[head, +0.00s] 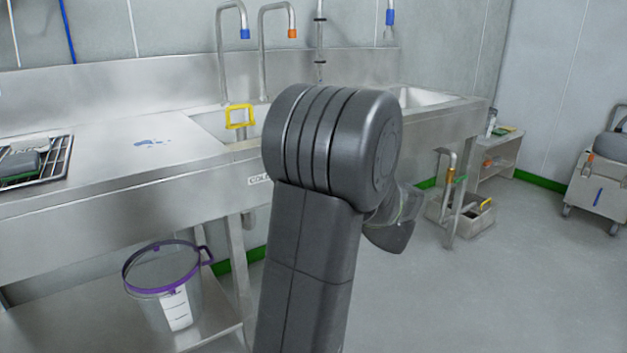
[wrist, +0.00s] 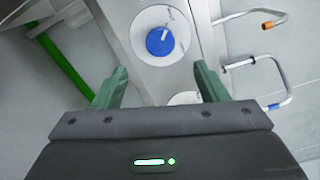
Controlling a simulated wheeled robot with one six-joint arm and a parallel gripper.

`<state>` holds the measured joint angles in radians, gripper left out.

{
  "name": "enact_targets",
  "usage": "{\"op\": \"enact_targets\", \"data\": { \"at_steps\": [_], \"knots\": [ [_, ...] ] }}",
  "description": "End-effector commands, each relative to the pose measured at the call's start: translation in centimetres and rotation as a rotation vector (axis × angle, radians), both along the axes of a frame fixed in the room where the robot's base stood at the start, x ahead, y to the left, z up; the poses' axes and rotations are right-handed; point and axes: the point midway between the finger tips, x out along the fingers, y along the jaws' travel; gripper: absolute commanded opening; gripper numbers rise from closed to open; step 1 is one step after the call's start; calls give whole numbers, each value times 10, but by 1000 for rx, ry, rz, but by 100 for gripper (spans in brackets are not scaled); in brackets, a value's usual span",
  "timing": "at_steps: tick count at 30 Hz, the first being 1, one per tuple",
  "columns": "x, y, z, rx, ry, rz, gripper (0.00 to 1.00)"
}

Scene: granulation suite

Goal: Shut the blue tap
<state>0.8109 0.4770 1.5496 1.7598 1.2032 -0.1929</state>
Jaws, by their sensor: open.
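The blue tap shows in the wrist view as a round blue knob (wrist: 160,41) with a white pointer mark, on a white round plate on the steel front. My gripper (wrist: 160,82) is open and empty, its two green fingers apart. The knob lies beyond the fingertips, between their lines, and no contact shows. A second white disc (wrist: 185,98) is partly hidden by my gripper; its knob is not visible. In the head view my arm hides the knob and the gripper's fingers. A blue-tipped spout (head: 244,33) and an orange-tipped spout (head: 292,33) stand behind the basin.
The steel sink counter (head: 110,170) runs along the wall. A yellow-framed item (head: 239,117) stands at the basin. A clear bucket with a purple rim (head: 165,285) is on the lower shelf. A cart (head: 600,185) stands at the right. The floor at the right front is clear.

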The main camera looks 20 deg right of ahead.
Motion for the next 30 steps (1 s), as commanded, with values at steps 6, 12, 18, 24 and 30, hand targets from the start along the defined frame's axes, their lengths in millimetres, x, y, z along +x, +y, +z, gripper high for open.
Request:
{"op": "enact_targets", "data": {
  "at_steps": [6, 12, 18, 24, 30],
  "knots": [
    [-21, -8, 0, 1, 0, -2, 67],
    [-24, -8, 0, 0, 0, 0, 67],
    [-23, -8, 0, 0, 0, 0, 67],
    [-8, -2, -2, -1, -1, 4, 67],
    [27, 10, -2, -1, -1, 4, 67]
  ]
}}
